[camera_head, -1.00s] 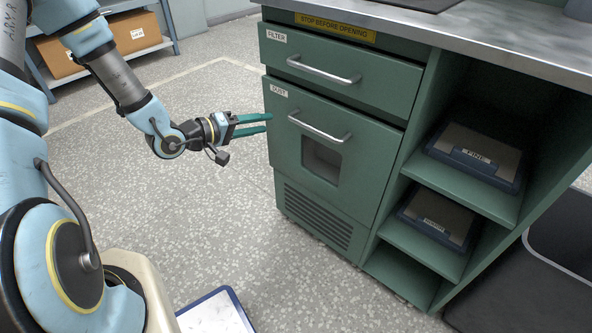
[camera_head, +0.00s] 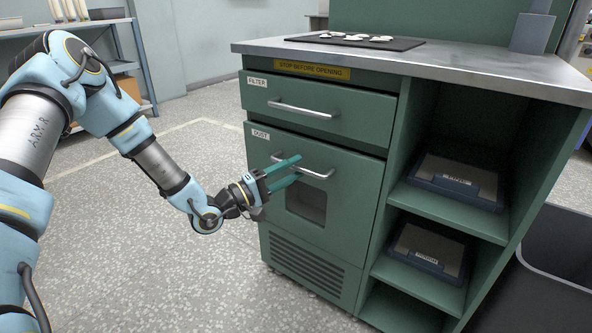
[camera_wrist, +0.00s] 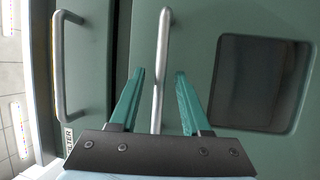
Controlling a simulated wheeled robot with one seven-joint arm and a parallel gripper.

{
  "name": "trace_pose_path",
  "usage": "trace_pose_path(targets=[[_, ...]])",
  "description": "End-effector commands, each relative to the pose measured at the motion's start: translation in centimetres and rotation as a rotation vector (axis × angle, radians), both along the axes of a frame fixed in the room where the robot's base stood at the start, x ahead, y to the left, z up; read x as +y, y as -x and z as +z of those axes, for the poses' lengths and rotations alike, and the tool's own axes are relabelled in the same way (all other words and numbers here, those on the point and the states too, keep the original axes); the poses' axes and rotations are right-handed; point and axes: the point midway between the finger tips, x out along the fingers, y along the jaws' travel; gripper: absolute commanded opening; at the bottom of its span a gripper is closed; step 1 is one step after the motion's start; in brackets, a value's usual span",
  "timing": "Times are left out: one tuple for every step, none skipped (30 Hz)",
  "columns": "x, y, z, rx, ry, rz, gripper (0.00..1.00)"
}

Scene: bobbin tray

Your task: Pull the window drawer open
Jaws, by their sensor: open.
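The window drawer (camera_head: 345,230) is the lower green front labelled DUST, with a small dark window (camera_head: 306,204). It looks shut, flush with the cabinet. Its silver bar handle (camera_head: 318,173) runs across above the window. My gripper (camera_head: 292,168) is open, its two teal fingers at the left part of this handle. In the wrist view the handle (camera_wrist: 163,45) runs between the two fingers, with a gap on each side. The window (camera_wrist: 262,82) lies to the right of the fingers there. I cannot tell how deep the fingers reach around the bar.
The FILTER drawer (camera_head: 350,112) with its own handle (camera_head: 303,109) is shut above. Open shelves at the right hold trays (camera_head: 455,182). A dark mat (camera_head: 352,42) with white pieces lies on the worktop. The floor (camera_head: 150,265) before the cabinet is clear.

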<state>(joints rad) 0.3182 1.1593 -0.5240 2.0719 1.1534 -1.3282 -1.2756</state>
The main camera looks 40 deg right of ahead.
Motion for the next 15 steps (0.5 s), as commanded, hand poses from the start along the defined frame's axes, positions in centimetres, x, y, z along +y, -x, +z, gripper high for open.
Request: trace_pose_path(targets=[[-0.48, 0.14, 0.06, -0.001, 0.001, -0.002, 0.47], [-0.68, 0.16, 0.1, -0.001, 0.0, -0.002, 0.47], [-0.9, 0.16, 0.15, -0.001, 0.0, -0.001, 0.47], [-1.01, 0.15, 0.17, 0.0, -0.001, 0.0, 0.47], [-1.1, 0.16, 0.19, 0.0, -0.001, 0.0, 0.47], [-1.18, 0.17, 0.21, 0.0, -0.001, 0.001, 0.47], [-1.22, 0.16, 0.22, 0.0, -0.001, 0.001, 0.47], [-1.24, 0.17, 0.23, 0.0, -0.001, 0.001, 0.47], [-1.24, 0.17, 0.23, 0.0, -0.001, 0.001, 0.47], [-1.24, 0.17, 0.23, 0.0, -0.001, 0.001, 0.47], [-1.23, 0.17, 0.23, 0.0, -0.001, 0.001, 0.47], [-1.23, 0.17, 0.24, 0.0, -0.001, 0.0, 0.47], [-1.22, 0.17, 0.24, 0.0, -0.001, 0.001, 0.47], [-1.22, 0.18, 0.23, 0.0, -0.001, 0.0, 0.45], [-1.21, 0.18, 0.24, 0.0, -0.001, 0.0, 0.41]])
